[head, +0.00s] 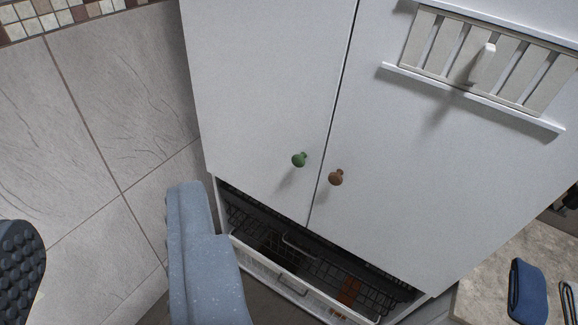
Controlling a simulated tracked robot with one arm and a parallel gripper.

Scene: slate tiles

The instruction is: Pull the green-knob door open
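The green knob (299,159) sits low on the left white cabinet door (265,75), near that door's right edge. This door looks shut, flush with the door beside it. My gripper (103,215) is at the lower left, in front of the tiled wall. Its blue-grey finger and its dark, studded finger pad stand wide apart with nothing between them. The gripper is left of and below the green knob and does not touch it or the door. The dark finger is cut off by the left picture edge.
A brown knob (336,177) is on the right door (425,180), close to the green one. A slatted vent with a sliding tab (484,62) is above it. Below, a drawer (275,278) with a wire rack stands partly out. A counter (490,290) holds a blue item (527,290).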

